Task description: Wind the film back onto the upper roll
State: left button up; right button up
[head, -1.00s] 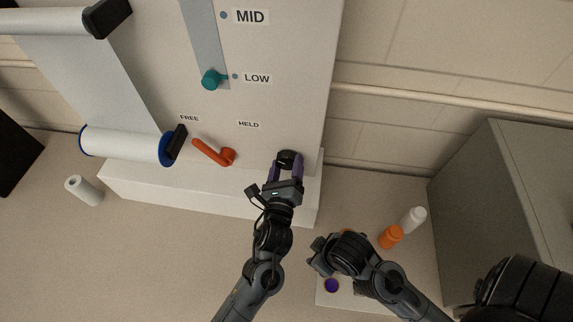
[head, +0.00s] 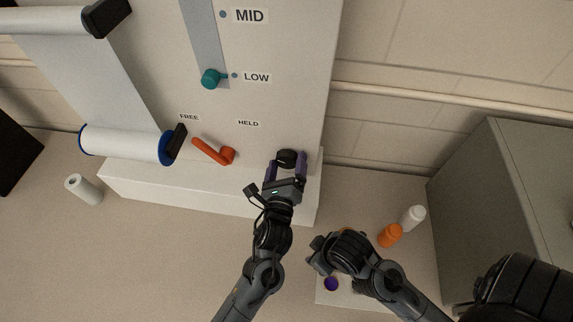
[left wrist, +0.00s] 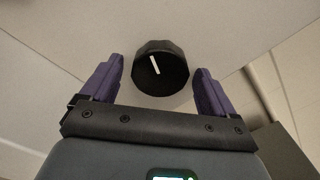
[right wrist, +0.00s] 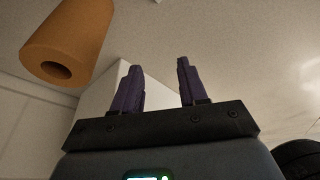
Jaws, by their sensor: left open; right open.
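The film (head: 90,70) runs down from the upper roll (head: 45,21), cut by the frame's left edge, to the lower roll (head: 125,144), which has blue ends. A red lever (head: 213,152) lies between the FREE and HELD labels, its handle slanting up-left towards FREE. A black knob (head: 287,158) with a white line shows in the left wrist view (left wrist: 161,68). My left gripper (head: 287,168) is open, with its fingers on either side of the knob and gaps visible. My right gripper (right wrist: 158,75) is open and empty, low in the head view.
A teal slider knob (head: 210,79) sits at LOW. Orange (head: 390,236) and white (head: 413,218) bottles stand on the right beside a grey cabinet (head: 510,200). A white cylinder (head: 84,190) lies at left. An orange cylinder (right wrist: 68,40) is near my right gripper.

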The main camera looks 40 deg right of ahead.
pick_arm(q)
jog(key=shift+s+a, duration=0.35)
jog(key=shift+a, duration=0.1)
jog(key=v, duration=0.9)
jog(key=shift+s+a+p, duration=0.25)
jog(key=shift+s+p, duration=0.05)
jog(key=shift+p, duration=0.05)
jog(key=w+d+m, duration=0.3)
jog(key=d, duration=0.1)
jog(key=w+d+m+b, duration=0.1)
jog(key=w+d+m, duration=0.3)
jog(key=shift+w, duration=0.2)
